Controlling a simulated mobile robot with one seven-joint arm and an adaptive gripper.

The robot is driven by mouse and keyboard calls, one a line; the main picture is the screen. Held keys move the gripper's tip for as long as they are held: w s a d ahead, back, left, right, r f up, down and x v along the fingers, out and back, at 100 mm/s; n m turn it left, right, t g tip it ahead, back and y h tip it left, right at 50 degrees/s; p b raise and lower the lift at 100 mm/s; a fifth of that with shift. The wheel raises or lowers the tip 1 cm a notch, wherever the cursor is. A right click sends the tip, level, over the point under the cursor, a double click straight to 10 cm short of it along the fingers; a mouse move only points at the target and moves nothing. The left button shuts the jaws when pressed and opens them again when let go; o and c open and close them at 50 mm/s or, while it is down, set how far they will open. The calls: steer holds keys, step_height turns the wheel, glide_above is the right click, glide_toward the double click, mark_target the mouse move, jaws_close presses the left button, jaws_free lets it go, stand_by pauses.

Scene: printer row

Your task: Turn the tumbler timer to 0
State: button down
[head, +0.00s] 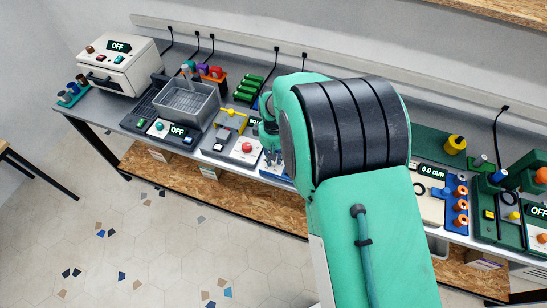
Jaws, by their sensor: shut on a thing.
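My gripper (273,159) is at the bench's front edge, left of my large green and black arm link. It points down over a device with a blue front edge, of which only a small part shows. Its fingers are close together, shut on a small part there that looks like the timer knob. The knob and its setting are too small and covered to read. Most of the tumbler is hidden behind my arm, and a small dark display just above the gripper is only partly visible.
Left of the gripper stand a grey device with a red button (247,147) and a grey basket (185,103) on a dark unit. A white oven-like box (118,65) is at the far left. Right of my arm are a gauge reading 0.0 mm (432,171) and green machines (500,205).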

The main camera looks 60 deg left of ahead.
steer(key=n, duration=0.5)
steer(key=shift+a+r+n, duration=0.1)
steer(key=shift+n, duration=0.2)
steer(key=n, duration=0.4)
steer(key=shift+n, duration=0.3)
steer(key=c, duration=1.5)
jaws_free()
steer(key=shift+o, duration=0.2)
steer(key=shift+r, duration=0.1)
step_height(320, 180, up, 12)
